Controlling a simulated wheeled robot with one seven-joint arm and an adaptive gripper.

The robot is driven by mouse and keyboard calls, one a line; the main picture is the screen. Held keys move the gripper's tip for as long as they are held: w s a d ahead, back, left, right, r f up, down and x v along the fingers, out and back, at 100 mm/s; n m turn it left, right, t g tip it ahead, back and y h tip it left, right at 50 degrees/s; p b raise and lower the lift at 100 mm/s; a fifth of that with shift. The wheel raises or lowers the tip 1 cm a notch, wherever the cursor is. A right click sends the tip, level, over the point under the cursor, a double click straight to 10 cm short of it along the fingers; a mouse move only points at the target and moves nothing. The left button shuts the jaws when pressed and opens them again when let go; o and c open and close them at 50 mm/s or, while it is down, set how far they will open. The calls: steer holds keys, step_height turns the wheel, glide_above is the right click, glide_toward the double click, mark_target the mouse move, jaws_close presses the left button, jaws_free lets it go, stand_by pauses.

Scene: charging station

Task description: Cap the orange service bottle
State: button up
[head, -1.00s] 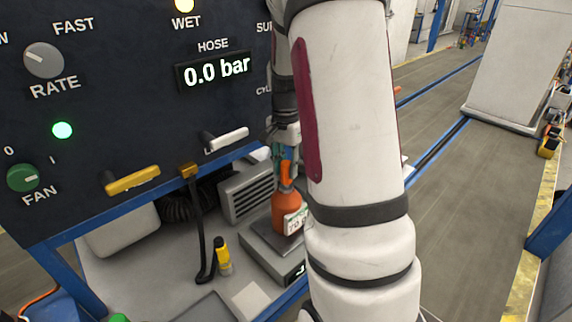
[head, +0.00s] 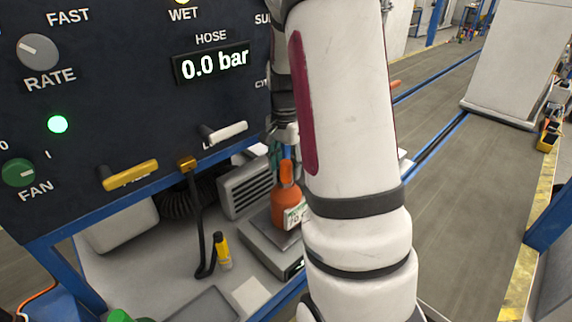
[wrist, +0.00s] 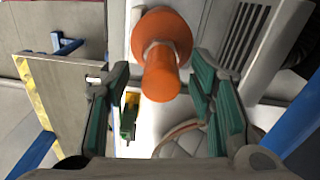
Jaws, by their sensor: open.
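The orange service bottle (head: 285,212) stands upright on a grey scale (head: 262,246), with a white label on its side. A slim orange piece, seemingly its cap (head: 286,173), stands on top of it. In the wrist view this cap (wrist: 160,78) points up toward me, with the wider bottle (wrist: 168,28) behind it and a pale ring between them. I cannot tell how firmly it is seated. My gripper (wrist: 158,70) is open and empty, with a teal finger on each side of the cap and gaps between. In the head view my arm partly hides the gripper and bottle.
A dark control panel (head: 110,110) with knobs and handles rises behind the bench. A grey vented box (head: 246,190) stands behind the scale. A yellow and black tube (head: 222,252) and a black hose are to the left. Bare bench lies between them.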

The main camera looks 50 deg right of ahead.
mark_target(285, 162)
step_height(285, 162, up, 12)
stand_by(0.6)
stand_by(0.5)
steer(key=s+a+r+n+t, duration=0.2)
steer(key=a+r+n, duration=0.2)
steer(key=a, duration=0.4)
steer(key=s+a+r+n+t, duration=0.1)
steer(key=s+a+r+n, duration=0.2)
steer(key=a, duration=0.5)
steer(key=s+a+n+t, duration=0.2)
steer(key=s+a+n, duration=0.6)
steer(key=a+n, duration=0.2)
steer(key=shift+s+a+t, duration=0.3)
steer(key=shift+a+t, duration=0.1)
steer(key=shift+a, duration=0.1)
steer(key=shift+o, duration=0.6)
steer(key=shift+r, duration=0.15)
